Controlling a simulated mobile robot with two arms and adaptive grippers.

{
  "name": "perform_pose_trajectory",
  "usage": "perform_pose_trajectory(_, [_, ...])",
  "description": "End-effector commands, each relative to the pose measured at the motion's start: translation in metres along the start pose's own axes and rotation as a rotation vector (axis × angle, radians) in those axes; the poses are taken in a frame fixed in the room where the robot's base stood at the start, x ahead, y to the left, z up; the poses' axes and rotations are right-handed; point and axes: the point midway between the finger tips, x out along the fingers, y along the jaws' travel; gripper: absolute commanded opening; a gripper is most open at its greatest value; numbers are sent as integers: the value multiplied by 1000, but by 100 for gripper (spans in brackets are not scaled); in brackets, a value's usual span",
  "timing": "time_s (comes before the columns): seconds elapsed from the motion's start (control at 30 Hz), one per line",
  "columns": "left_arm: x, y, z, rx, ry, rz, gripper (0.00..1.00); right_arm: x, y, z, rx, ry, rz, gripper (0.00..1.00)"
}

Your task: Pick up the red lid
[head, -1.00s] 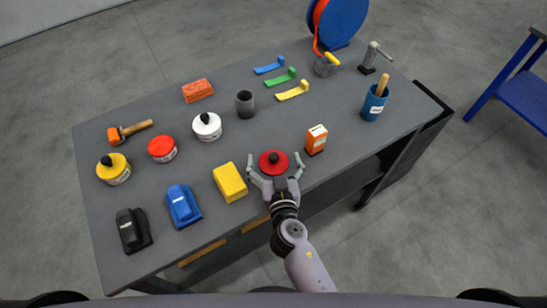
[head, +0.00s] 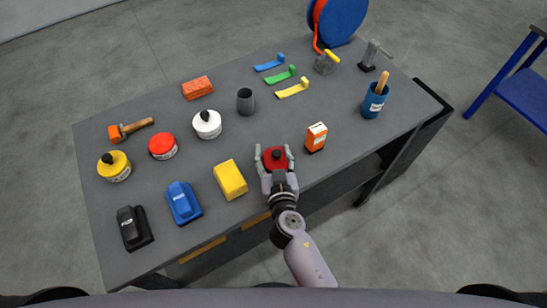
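The red lid (head: 276,154) is round with a dark knob and is near the front edge of the table. My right gripper (head: 274,150) has one finger on each side of it, closed in against its rim. The fingers and palm hide part of the lid. I cannot tell whether the lid is still touching the tabletop. A red-topped jar (head: 163,146) with no knob stands to the left. My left gripper is not in view.
The grey table (head: 330,185) also holds a yellow block (head: 230,179) left of my gripper and an orange box (head: 316,137) to the right. White (head: 208,125) and yellow (head: 114,166) knobbed jars and a grey cup (head: 245,101) stand farther off.

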Motion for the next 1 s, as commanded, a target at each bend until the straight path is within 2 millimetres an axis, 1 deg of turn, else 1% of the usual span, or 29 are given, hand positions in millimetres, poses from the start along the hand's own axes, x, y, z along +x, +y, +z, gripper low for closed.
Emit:
perform_pose_trajectory(0.03, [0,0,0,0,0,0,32,0,0,0,0,0,0,46])
perform_pose_trajectory(0.07, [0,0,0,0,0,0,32,0,0,0,0,0,0,44])
perform_pose_trajectory(0.57, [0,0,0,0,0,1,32,0,0,0,-1,0,0,11])
perform_pose_trajectory(0.73, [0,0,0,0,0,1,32,0,0,-1,0,0,0,11])
perform_pose_trajectory(0.83, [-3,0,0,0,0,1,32,-1,0,-5,1,0,1,11])
perform_pose_trajectory(0.97, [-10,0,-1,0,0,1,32,-4,0,-18,3,1,1,11])
perform_pose_trajectory(1.0, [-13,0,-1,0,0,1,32,-5,0,-24,2,2,1,11])
